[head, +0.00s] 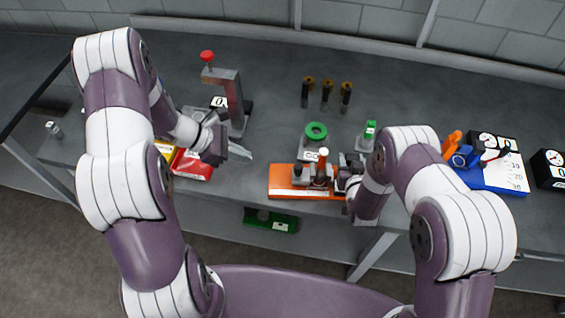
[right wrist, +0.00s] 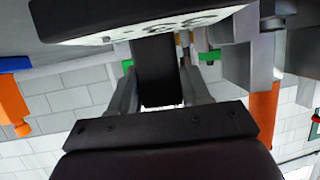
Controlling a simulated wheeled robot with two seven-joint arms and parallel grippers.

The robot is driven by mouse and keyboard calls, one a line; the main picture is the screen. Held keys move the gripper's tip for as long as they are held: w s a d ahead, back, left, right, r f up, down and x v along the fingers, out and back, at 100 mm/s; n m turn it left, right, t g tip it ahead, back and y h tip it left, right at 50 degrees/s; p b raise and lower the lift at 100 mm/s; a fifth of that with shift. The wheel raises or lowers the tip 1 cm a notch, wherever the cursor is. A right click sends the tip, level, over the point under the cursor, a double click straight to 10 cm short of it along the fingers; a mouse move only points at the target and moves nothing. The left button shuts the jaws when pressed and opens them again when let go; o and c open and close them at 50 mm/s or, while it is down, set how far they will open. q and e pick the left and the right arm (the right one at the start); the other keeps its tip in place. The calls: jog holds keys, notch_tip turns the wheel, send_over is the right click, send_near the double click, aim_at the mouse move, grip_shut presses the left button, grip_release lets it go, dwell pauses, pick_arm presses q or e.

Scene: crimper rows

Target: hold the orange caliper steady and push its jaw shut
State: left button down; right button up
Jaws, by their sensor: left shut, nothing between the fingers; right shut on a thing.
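An orange flat piece (head: 290,192), which I take for the orange caliper, lies near the table's front edge in the head view. In the right wrist view the fingers (right wrist: 158,92) are shut on a dark bar (right wrist: 155,65). I cannot tell how this bar joins the orange piece, and the jaw's gap cannot be made out. My left gripper (head: 222,152) is shut and empty, to the left of the orange piece and apart from it.
A grey stand with a red knob (head: 207,56) is behind my left gripper, with red and yellow packs (head: 192,166) beside it. A green ring (head: 316,131) and several dark posts (head: 327,93) stand behind the orange piece. A blue-edged board (head: 508,178) lies at right.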

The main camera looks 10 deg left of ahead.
aim_at(295, 168)
pick_arm(q)
jog(key=x, duration=0.4)
jog(key=d+r+x, duration=0.1)
jog(key=x, duration=0.6)
jog(key=shift+w+d, duration=0.3)
jog(key=shift+d, duration=0.1)
jog(key=shift+w+d, duration=0.15)
jog(key=shift+d, duration=0.3)
jog(key=shift+w+d, duration=0.1)
jog(key=shift+d, duration=0.8)
pick_arm(e)
jog(key=shift+s+a, duration=0.1)
jog(key=shift+a, duration=0.05)
jog(key=shift+r, duration=0.1)
